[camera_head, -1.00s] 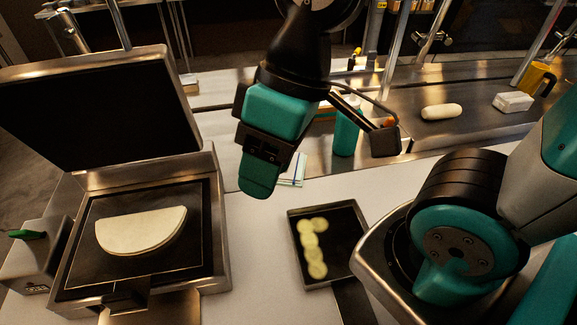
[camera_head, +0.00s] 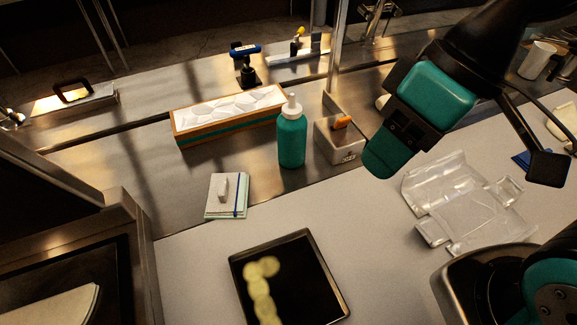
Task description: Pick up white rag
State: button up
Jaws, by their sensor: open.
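I cannot say for sure which thing is the white rag. A pale cloth-like piece (camera_head: 565,120) lies at the right edge of the head view, cut off by the frame. My gripper (camera_head: 388,152) hangs at the upper right over the counter, left of that piece and apart from it. It is open, with nothing seen in it. One teal finger shows clearly; the other is hidden or hard to make out.
A teal bottle (camera_head: 291,138), a long box with a white top (camera_head: 230,108) and a small metal bin (camera_head: 342,142) stand behind. A notepad (camera_head: 226,195), a dark tray (camera_head: 300,275) and a clear plastic piece (camera_head: 455,195) lie nearer. The griddle (camera_head: 142,255) is at left.

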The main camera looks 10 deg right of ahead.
aim_at(228, 195)
jog(key=z, duration=0.2)
jog(key=k, duration=1)
jog(key=u, duration=0.75)
jog(key=i, duration=1)
jog(key=z, duration=0.05)
